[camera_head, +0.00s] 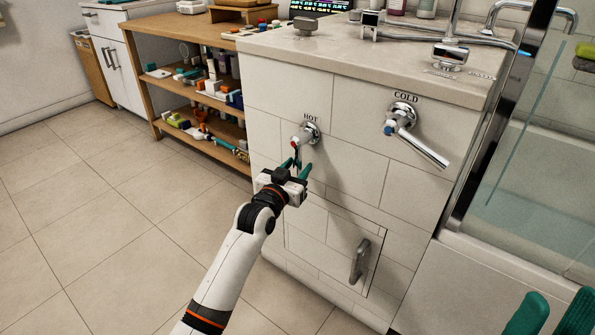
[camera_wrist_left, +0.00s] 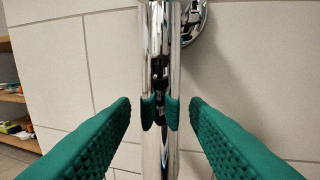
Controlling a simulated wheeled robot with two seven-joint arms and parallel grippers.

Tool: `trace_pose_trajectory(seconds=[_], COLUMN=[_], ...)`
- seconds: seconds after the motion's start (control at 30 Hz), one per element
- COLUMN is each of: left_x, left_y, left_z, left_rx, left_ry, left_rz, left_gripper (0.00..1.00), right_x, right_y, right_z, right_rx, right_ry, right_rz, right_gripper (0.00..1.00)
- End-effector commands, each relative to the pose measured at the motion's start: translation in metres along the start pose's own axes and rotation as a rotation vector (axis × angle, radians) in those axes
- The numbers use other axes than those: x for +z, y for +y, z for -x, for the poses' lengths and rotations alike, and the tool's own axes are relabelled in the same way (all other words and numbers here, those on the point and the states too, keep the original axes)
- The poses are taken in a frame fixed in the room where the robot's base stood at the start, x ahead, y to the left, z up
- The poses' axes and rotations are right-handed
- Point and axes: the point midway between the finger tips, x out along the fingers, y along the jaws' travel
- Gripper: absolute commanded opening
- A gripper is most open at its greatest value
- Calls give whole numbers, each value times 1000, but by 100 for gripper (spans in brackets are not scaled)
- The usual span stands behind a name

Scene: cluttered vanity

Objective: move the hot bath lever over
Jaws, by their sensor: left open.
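The hot bath lever (camera_head: 296,148) is a chrome handle with a red mark, under the word HOT on the tiled front. In the left wrist view the chrome lever (camera_wrist_left: 160,60) hangs upright, and its round wall mount (camera_wrist_left: 196,20) shows behind it. My left gripper (camera_head: 297,167) is just below and in front of the lever's mount. Its green fingers are open, one on each side of the lever, with a visible gap on both sides in the wrist view. My right gripper (camera_head: 553,312) shows only as two green fingers, apart, at the bottom right corner.
The cold lever (camera_head: 420,140) sticks out down to the right of the hot one. A hatch handle (camera_head: 360,262) juts out below. A wooden shelf (camera_head: 165,85) with small items stands to the left. A glass panel (camera_head: 525,120) is at right. The floor at left is clear.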

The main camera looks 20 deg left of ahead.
Motion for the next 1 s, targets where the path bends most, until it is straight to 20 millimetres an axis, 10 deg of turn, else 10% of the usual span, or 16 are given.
trace_pose_trajectory(seconds=[0.37,0.63,1.0], left_x=[0,0,1], left_y=[0,0,-1], left_z=[-7,-7,-7], left_rx=[0,0,0], left_ry=[0,0,2], left_rz=[0,0,10], left_gripper=[41,0,0], right_x=[4,4,5], right_y=[0,0,1], right_z=[2,2,-1], right_rx=[0,1,0], right_ry=[-29,-28,-27], right_rz=[-2,-2,-2], right_gripper=[41,41,41])
